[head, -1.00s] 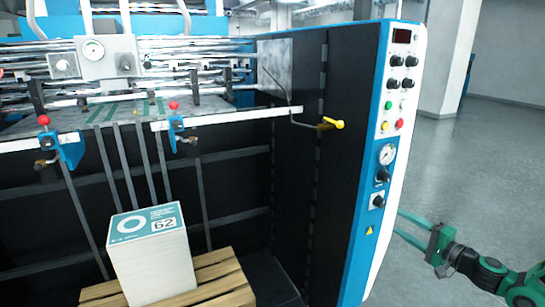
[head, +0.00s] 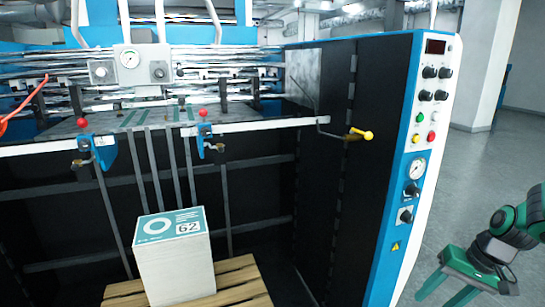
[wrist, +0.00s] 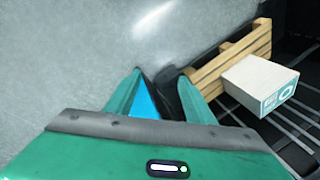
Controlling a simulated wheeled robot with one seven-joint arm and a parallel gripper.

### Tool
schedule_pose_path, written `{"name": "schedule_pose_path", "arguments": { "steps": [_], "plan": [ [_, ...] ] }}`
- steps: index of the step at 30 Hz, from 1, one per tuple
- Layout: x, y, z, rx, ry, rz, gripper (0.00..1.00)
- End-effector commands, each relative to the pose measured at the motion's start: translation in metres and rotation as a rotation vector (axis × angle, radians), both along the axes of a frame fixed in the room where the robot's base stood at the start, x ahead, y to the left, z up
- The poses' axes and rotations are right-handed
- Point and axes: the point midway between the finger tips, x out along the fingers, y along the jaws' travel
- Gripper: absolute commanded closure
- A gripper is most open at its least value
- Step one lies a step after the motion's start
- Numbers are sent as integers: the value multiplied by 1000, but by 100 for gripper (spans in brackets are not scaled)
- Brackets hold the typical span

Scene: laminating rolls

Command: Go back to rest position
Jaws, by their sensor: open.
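My green gripper (head: 446,291) is at the lower right of the head view, to the right of the machine's control panel. Its two fingers are apart and nothing is between them. In the wrist view my gripper (wrist: 158,84) points over the grey floor, with its fingers spread. A stack of sheets (head: 175,262) with a teal and white top marked 62 stands on a wooden pallet (head: 240,284), well to the left of my gripper. The stack (wrist: 258,82) and pallet (wrist: 207,76) also show at the right of the wrist view.
The machine's control panel (head: 414,145), with buttons and a gauge, stands between my gripper and the stack. A yellow-handled lever (head: 361,134) sticks out beside it. Open grey floor (head: 480,165) lies to the right.

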Motion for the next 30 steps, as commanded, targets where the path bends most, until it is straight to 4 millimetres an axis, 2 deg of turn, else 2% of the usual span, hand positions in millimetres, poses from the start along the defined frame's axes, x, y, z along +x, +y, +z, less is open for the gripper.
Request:
{"name": "schedule_pose_path", "arguments": {
  "steps": [1,12,18,24,30],
  "plan": [
    [-11,-1,11,-42,18,4,51],
    [-107,-10,78,-230,147,-80,51],
    [-154,-8,101,-252,183,-145,51],
    [-177,-6,109,-248,202,-180,51],
    [-179,-6,109,-247,204,-184,51]
  ]
}}
